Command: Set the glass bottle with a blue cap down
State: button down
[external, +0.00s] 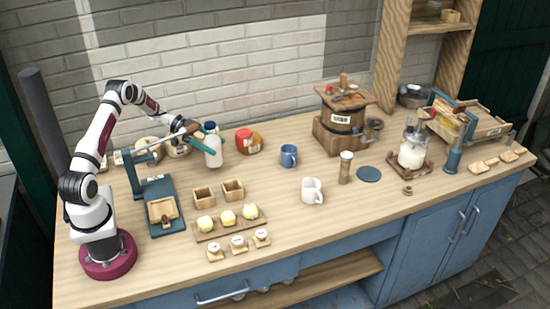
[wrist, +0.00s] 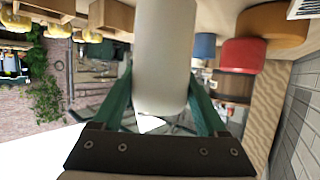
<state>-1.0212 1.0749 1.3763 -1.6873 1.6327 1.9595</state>
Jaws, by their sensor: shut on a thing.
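The glass bottle with a blue cap (external: 212,152) is white and upright at the left of the workbench, near the back wall. My gripper (external: 203,140) is shut on its upper part, coming from the left. In the wrist view, the pale bottle body (wrist: 165,50) stands between the green fingers of my gripper (wrist: 162,92); its cap is not visible there. I cannot tell whether the bottle's base touches the worktop.
A jar with a red lid (external: 248,142) stands just right of the bottle, and a blue mug (external: 289,156) farther right. Small wooden boxes (external: 204,197) and a board with yellow pieces (external: 229,219) lie in front. Bare worktop shows between bottle and boxes.

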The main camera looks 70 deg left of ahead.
jog(key=x, duration=0.7)
jog(key=r+x, duration=0.1)
jog(key=x, duration=0.3)
jog(key=shift+w+d+f, duration=0.1)
jog(key=shift+w+d, duration=0.15)
jog(key=shift+w, duration=0.1)
jog(key=shift+f, duration=0.15)
grip_release()
jog(key=v, duration=1.2)
